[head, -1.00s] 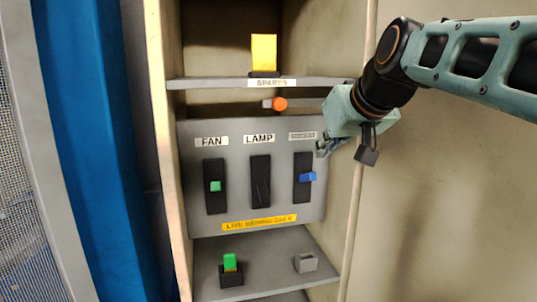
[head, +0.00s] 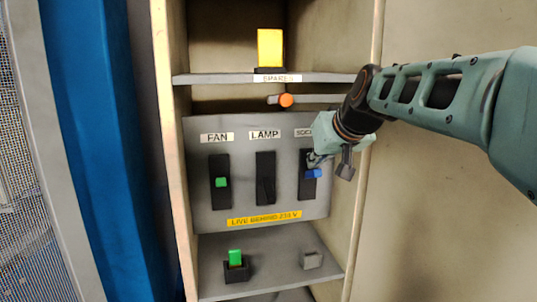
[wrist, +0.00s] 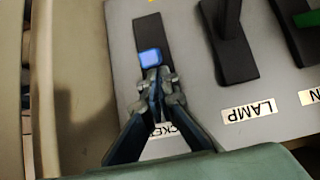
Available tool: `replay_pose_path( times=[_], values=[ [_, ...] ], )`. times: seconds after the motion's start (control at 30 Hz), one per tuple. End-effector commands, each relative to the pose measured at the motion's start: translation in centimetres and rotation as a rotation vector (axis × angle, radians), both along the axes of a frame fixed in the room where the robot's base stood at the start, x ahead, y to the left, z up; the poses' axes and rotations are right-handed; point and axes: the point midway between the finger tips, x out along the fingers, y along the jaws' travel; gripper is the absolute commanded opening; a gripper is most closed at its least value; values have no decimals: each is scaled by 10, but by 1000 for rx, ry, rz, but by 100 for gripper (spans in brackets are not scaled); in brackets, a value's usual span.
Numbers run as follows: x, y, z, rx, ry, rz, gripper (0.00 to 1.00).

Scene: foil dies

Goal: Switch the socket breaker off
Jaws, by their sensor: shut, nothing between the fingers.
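The socket breaker's blue lever (head: 313,173) sits in a black slot plate at the right of the grey panel (head: 240,208), under a partly hidden label. My gripper (head: 317,160) is just above the blue lever, in front of the panel. In the wrist view the blue lever (wrist: 150,57) shows just beyond the shut, empty fingertips (wrist: 156,76). I cannot tell whether the fingertips touch it. The lamp breaker (head: 265,180) has a black lever, and the fan breaker (head: 221,183) has a green one.
A yellow block (head: 270,48) stands on the upper shelf. An orange-ended bar (head: 286,100) is above the panel. A green-topped piece (head: 235,260) and a small grey block (head: 312,260) sit on the lower shelf. The cabinet's right wall (head: 350,215) is close to my arm.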

Motion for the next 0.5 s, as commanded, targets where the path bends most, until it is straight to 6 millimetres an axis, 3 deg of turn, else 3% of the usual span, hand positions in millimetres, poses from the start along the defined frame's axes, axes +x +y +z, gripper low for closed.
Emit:
replay_pose_path(
  times=[0.5],
  values=[
    [-2, -1, -5, 9, -50, 1, 0]
  ],
)
